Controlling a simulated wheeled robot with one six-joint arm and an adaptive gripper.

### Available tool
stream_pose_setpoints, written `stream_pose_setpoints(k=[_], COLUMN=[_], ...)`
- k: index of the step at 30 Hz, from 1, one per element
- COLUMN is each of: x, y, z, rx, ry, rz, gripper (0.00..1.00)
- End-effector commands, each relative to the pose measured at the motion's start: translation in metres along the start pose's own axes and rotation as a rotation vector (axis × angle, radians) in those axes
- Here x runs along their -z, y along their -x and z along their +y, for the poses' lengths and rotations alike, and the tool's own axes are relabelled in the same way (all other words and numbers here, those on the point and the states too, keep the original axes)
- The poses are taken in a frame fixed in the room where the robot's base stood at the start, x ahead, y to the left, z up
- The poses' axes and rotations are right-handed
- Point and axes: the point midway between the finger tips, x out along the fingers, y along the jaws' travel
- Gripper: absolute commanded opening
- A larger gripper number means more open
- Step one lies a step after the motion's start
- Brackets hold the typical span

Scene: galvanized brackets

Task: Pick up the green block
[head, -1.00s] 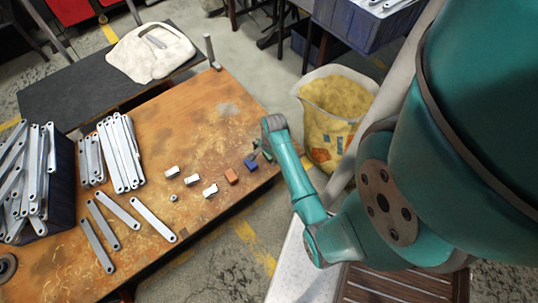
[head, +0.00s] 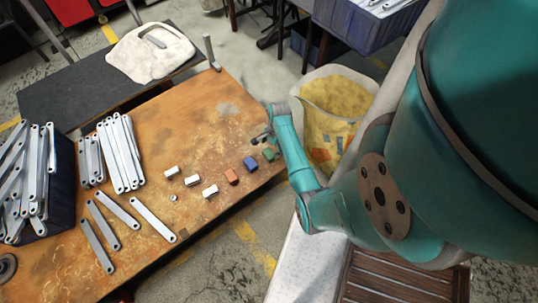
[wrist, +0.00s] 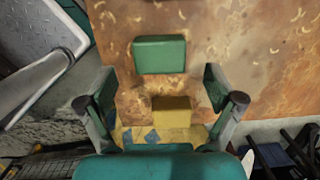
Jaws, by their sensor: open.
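The green block (head: 269,155) lies on the worn orange-brown table near its right edge, at the end of a row of small blocks. My gripper (head: 262,138) is just behind it in the head view, small and partly blurred into the arm. In the wrist view the green block (wrist: 160,54) lies ahead of my gripper (wrist: 160,84), beyond the fingertips and roughly centred between them. The two fingers are spread wide with nothing held. A yellow block (wrist: 172,110) shows between the fingers, nearer the palm; I cannot make it out in the head view.
Metal brackets (head: 120,153) lie farther left. A yellow bag (head: 330,110) stands just off the table's right edge.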

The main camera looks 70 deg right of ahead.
Motion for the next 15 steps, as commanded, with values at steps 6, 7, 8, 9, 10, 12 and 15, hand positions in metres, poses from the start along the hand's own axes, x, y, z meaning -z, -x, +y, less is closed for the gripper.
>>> stream_pose_setpoints(k=[6, 7, 8, 9, 10, 12, 15], x=[-0.003, -0.003, -0.003, -0.003, -0.003, -0.003, -0.003], y=[-0.031, -0.034, -0.036, -0.038, -0.039, -0.041, -0.041], z=[0.001, 0.001, 0.001, 0.001, 0.0, 0.0, 0.0], rx=[-0.003, -0.002, -0.003, -0.002, -0.002, -0.001, 0.0], ry=[0.001, 0.001, 0.0, 0.001, 0.001, 0.001, 0.001], rz=[-0.001, -0.001, -0.001, -0.001, -0.001, 0.0, 0.0], gripper=[0.92, 0.92, 0.92, 0.92, 0.92, 0.92, 0.92])
